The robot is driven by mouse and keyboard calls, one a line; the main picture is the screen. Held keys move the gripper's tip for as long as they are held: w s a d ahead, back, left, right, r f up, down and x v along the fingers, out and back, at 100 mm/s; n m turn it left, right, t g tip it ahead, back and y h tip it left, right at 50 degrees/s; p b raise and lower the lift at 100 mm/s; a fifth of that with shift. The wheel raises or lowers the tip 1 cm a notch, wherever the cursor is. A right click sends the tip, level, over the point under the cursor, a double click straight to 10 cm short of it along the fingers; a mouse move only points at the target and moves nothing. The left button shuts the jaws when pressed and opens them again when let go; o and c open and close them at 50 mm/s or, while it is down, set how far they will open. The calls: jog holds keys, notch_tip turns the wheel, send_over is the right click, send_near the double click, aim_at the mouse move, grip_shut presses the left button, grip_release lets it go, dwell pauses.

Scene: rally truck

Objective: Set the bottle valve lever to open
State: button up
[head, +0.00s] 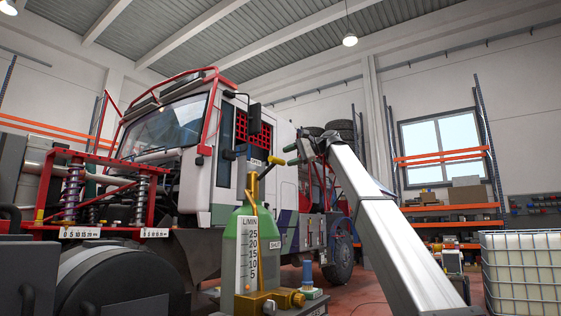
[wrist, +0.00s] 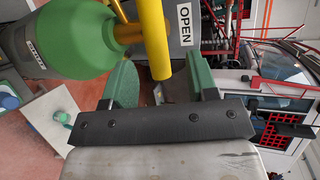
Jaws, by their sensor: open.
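The green bottle (head: 238,238) stands upright in the head view, with a yellow valve at its top. The yellow valve lever (head: 254,186) rises from it, tilted up and right. In the wrist view the bottle (wrist: 72,42) is at upper left and the yellow lever (wrist: 154,38) hangs down beside it. My gripper (head: 291,155) is open close to the lever's upper end. In the wrist view the lever's end shows between the green fingers of my gripper (wrist: 158,82); contact cannot be told. An OPEN label (wrist: 185,24) is right of the lever; a SHUT label (head: 275,244) is beside the bottle.
A flow scale (head: 250,252) and a brass fitting (head: 285,299) are in front of the bottle. The truck (head: 225,150) stands close behind. A caged white tank (head: 522,268) is at right. Red floor shows between the bottle and the tank.

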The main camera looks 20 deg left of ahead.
jog(key=v, duration=0.5)
dwell(0.5)
